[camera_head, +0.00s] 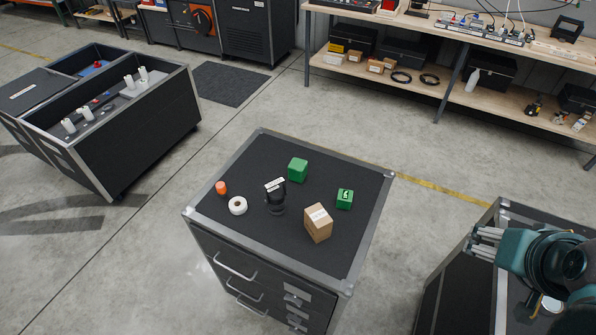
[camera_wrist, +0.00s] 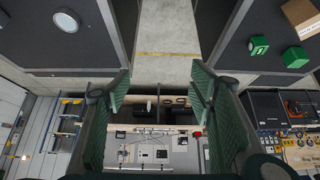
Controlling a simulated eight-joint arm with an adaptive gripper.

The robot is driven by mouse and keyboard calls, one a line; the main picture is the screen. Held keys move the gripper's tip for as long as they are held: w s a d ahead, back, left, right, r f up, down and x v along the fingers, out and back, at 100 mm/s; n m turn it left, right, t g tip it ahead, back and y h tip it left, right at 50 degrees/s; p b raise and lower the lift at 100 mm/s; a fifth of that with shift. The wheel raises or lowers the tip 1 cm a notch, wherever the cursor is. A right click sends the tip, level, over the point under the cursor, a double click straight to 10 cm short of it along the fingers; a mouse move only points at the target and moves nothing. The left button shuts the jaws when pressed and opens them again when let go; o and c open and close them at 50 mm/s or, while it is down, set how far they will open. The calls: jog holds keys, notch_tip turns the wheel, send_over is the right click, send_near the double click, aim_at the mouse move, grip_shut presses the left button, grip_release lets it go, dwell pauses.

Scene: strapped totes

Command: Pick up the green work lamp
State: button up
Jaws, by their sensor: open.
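A small dark lamp-like item with a pale panel (camera_head: 275,196) stands upright on the middle cabinet top (camera_head: 235,165); it looks black, and I see no plainly green lamp. A plain green cube (camera_head: 298,169) is behind it, and a green box with a white mark (camera_head: 345,199) is to its right. The marked box also shows in the wrist view (camera_wrist: 258,45), with another green box (camera_wrist: 295,57). My gripper (camera_wrist: 160,75) is open, with nothing between its fingers. In the head view my arm is at the far right, well away from these things.
A cardboard box (camera_head: 318,222), a white roll (camera_head: 238,205) and an orange cylinder (camera_head: 221,188) share the cabinet top. A divided black tote (camera_head: 130,135) stands at left. A workbench (camera_head: 470,30) runs along the back. Bare floor separates the middle and right cabinets.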

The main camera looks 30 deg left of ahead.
jog(key=w+a+r+n+g+y, duration=0.1)
jog(key=w+a+r+n, duration=0.15)
jog(key=w+a, duration=0.25)
jog(key=w+a+r+n+g, duration=0.1)
jog(key=w+a+n, duration=0.2)
jog(key=w+a, duration=0.25)
jog(key=n+g+h+p, duration=0.1)
jog(key=n+g+p, duration=0.3)
jog(key=n, duration=0.9)
send_over(298, 164)
jog(key=shift+g, duration=0.6)
jog(key=f, duration=2.1)
jog(key=shift+w+d+b, duration=0.15)
jog(key=shift+w+b, duration=0.05)
jog(key=shift+b, duration=0.2)
jog(key=shift+s+a+f, duration=0.1)
jog(key=shift+a+f, duration=0.05)
jog(key=shift+a, duration=0.1)
